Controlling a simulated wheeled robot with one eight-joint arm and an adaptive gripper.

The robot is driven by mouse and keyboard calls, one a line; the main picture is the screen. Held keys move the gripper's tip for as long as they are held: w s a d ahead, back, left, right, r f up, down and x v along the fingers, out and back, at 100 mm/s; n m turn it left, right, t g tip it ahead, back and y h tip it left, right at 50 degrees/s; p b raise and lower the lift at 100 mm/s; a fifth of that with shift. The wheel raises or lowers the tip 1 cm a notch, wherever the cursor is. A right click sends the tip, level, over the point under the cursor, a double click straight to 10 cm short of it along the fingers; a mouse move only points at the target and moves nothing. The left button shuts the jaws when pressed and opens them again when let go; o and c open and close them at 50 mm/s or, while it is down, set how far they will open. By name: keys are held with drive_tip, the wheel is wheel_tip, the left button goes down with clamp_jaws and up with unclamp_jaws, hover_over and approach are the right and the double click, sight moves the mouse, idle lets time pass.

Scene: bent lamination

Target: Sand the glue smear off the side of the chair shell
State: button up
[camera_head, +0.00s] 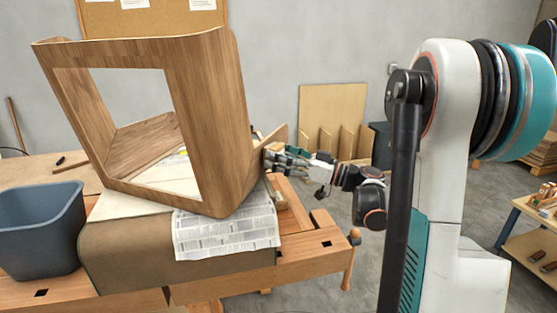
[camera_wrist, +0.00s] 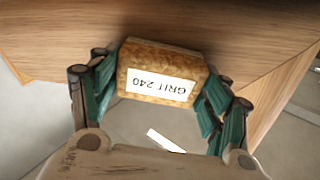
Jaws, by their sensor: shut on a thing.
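The chair shell (camera_head: 205,110) is a bent wooden frame with a large opening, standing tilted on a covered block on the workbench. My gripper (camera_head: 272,158) is at the right side of the shell. In the wrist view my gripper (camera_wrist: 160,85) is shut on a sanding block (camera_wrist: 158,60) with a label reading GRIT 240. The block's far face is against or very close to the shell's wooden surface (camera_wrist: 230,25); I cannot tell if it touches. I see no glue smear; the surface behind the block is hidden.
A blue-grey bin (camera_head: 40,235) stands at the left of the workbench (camera_head: 300,250). A newspaper sheet (camera_head: 228,230) hangs over the brown padded support (camera_head: 150,250) under the shell. A vise handle (camera_head: 350,260) sticks out at the bench's right end.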

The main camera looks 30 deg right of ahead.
drive_tip(key=shift+s+a, duration=0.1)
drive_tip(key=shift+a, duration=0.05)
drive_tip(key=shift+s+a, duration=0.55)
drive_tip(key=shift+a, duration=0.25)
drive_tip(key=shift+s+a, duration=0.55)
drive_tip(key=shift+a, duration=0.2)
drive_tip(key=shift+r+v, duration=0.25)
drive_tip(key=shift+v, duration=1.2)
drive_tip(key=shift+r+v, duration=0.2)
drive_tip(key=shift+v, duration=1.25)
drive_tip(key=shift+s+d, duration=0.1)
drive_tip(key=shift+d, duration=0.2)
drive_tip(key=shift+r+v, duration=0.2)
drive_tip(key=shift+v, duration=1.1)
